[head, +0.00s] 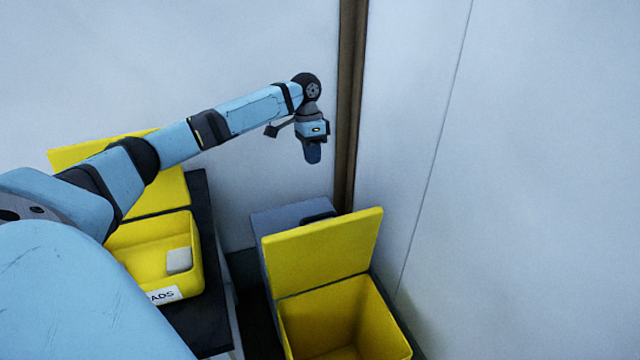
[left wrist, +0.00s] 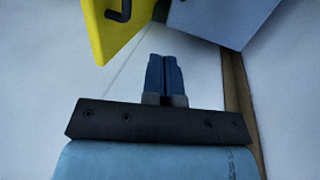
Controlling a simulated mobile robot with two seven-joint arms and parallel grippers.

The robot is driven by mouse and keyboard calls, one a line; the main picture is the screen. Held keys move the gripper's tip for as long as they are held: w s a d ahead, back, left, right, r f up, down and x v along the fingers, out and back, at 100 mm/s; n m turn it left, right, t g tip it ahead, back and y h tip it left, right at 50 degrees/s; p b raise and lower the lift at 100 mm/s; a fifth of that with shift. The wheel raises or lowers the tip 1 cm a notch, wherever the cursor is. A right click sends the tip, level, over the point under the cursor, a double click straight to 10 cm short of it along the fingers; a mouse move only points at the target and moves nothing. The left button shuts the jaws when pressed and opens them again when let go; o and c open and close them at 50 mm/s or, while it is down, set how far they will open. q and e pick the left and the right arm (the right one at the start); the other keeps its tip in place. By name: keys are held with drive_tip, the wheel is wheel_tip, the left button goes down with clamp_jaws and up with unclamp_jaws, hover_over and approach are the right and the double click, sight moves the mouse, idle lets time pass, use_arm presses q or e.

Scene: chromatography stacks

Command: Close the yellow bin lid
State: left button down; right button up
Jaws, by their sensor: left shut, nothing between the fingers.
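In the head view the yellow bin (head: 322,318) stands at the lower right, with its lid (head: 322,251) raised and leaning back on the hinge. The bin is open and its inside shows. My left gripper (head: 313,158) points down above and behind the raised lid, apart from it. Its blue fingers (left wrist: 163,76) are shut and empty in the left wrist view. A yellow panel with a dark handle (left wrist: 112,28) shows at the top left of that view; it looks like the back of the lid. My right gripper is not in view.
A second yellow box (head: 140,253), lid open, sits on a dark table (head: 205,235) at left with a pale block (head: 179,260) inside. A grey box (head: 285,214) stands behind the bin. White walls and a brown corner post (head: 350,100) close off the back and right.

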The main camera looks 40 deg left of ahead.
use_arm(q)
drive_tip(key=s+d+f+b, duration=0.2)
drive_tip(key=d+f, duration=0.3)
drive_tip(key=f, duration=0.5)
drive_tip(key=shift+s+d+f, duration=0.3)
drive_tip(key=shift+s+d, duration=0.1)
drive_tip(key=shift+s, duration=0.1)
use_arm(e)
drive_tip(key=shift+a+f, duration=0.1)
use_arm(q)
drive_tip(key=shift+d, duration=0.1)
